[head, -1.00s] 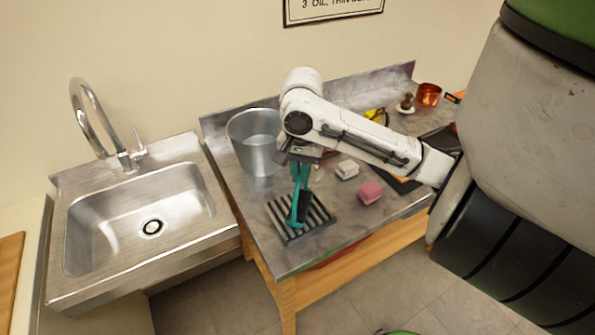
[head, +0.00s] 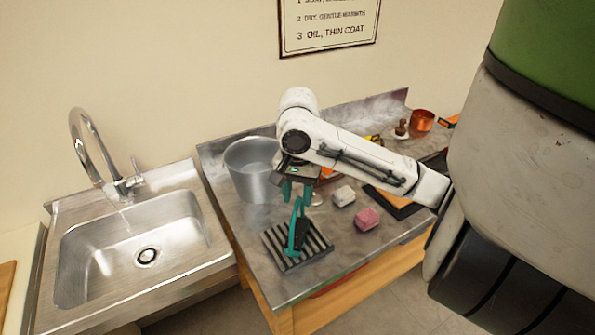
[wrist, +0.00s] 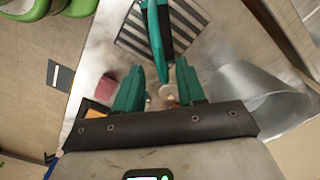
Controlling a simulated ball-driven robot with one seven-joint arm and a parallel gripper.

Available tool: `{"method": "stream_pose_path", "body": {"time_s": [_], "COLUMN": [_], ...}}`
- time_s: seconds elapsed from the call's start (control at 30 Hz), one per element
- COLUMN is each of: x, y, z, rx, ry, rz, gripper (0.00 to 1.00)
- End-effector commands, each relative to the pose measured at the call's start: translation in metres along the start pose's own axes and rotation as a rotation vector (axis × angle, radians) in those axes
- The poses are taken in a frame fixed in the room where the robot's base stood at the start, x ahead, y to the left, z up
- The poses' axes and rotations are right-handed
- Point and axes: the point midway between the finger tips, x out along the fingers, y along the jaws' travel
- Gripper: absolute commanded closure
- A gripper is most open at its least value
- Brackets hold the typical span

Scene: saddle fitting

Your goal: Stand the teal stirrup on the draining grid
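The teal stirrup (head: 297,232) stands on the draining grid (head: 277,243), a dark slatted square at the front left of the counter. It looks upright, with a dark part at its lower side. In the wrist view the stirrup (wrist: 157,32) lies over the striped grid (wrist: 186,20), beyond my fingertips. My gripper (head: 296,190) is just above the stirrup, pointing down. Its two teal fingers are apart in the wrist view (wrist: 161,68), with nothing held between them. Whether a fingertip still touches the stirrup's top is hard to tell.
A metal bucket (head: 250,172) stands behind and left of my gripper. A white block (head: 343,195) and a pink block (head: 367,219) lie right of the grid. A steel sink (head: 130,245) is at the left. A copper pot (head: 422,121) stands at the back right.

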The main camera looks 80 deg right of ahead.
Motion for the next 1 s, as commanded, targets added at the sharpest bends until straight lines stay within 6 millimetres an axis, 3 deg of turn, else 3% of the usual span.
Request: {"method": "stream_pose_path", "body": {"time_s": [0.2,0.4,0.77,0.87,1.0], "x": [-0.049,-0.082,-0.099,-0.101,-0.108], "y": [0.000,0.000,-0.001,-0.014,-0.068], "z": [-0.001,-0.001,0.001,0.006,0.033], "rx": [-0.004,-0.002,-0.004,-0.040,-0.197], "ry": [0.006,0.005,0.000,-0.002,-0.014], "rz": [0.000,0.000,-0.001,-0.034,-0.181], "gripper": [0.60,0.60,0.60,0.60,0.60]}}
